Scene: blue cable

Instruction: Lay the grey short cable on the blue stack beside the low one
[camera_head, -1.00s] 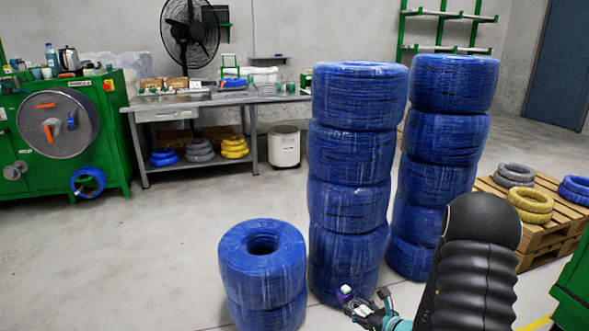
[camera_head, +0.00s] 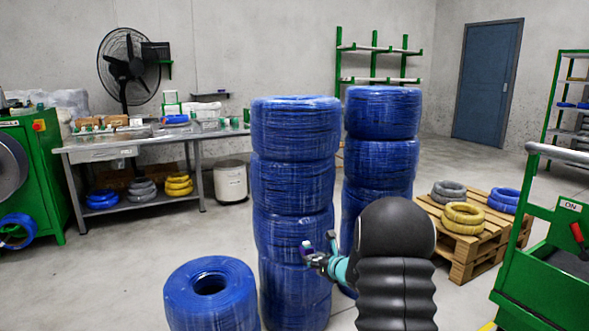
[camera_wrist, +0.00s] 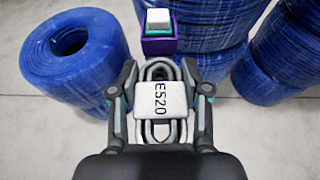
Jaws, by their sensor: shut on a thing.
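My gripper (camera_wrist: 160,85) is shut on the grey short cable (camera_wrist: 158,132), a looped bundle with a white tag marked E520. A purple block with a white top (camera_wrist: 158,32) sticks out beyond it; I cannot tell whether it belongs to the cable. In the head view my gripper (camera_head: 322,254) is small, partly behind my arm, and shows in front of the tall blue stack (camera_head: 292,180). The low blue stack (camera_head: 208,296) stands left of that stack; its open-centred coil shows in the wrist view (camera_wrist: 45,75). Another tall blue stack (camera_head: 382,140) stands behind right.
A pallet (camera_head: 462,264) with grey, yellow and blue coils stands right. A green machine (camera_head: 545,290) is at the right edge. A workbench (camera_head: 100,155) and a white bin (camera_head: 231,182) stand at the back left. Bare floor lies between bench and stacks.

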